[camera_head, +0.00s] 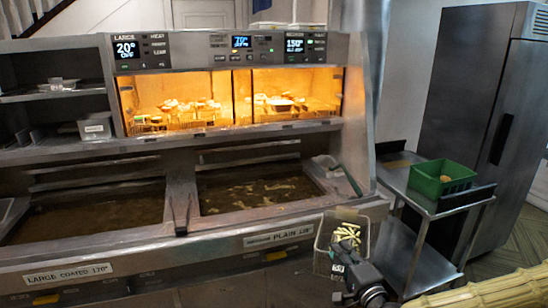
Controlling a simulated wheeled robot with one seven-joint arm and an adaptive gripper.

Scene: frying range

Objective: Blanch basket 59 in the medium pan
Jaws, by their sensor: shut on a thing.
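A wire basket (322,245) holding pale chips hangs in front of the range at its right end. A small white tag is on its front; I cannot read its number. My gripper (345,277) is at the basket's near side, shut on the basket, apparently at its handle; my gripper hides the exact grip. The medium pan (245,169) is the right-hand pan, under the display reading medium and 150. Brown oil with pale patches shows in it. The basket is outside this pan, to the right of and below its front edge.
The left pan (90,188) holds dark oil; its display reads 20 and off. A dark handle (180,215) stands between the pans. A green-handled tool (345,177) lies at the right pan's right edge. A green crate (427,180) sits on a steel side table (400,172).

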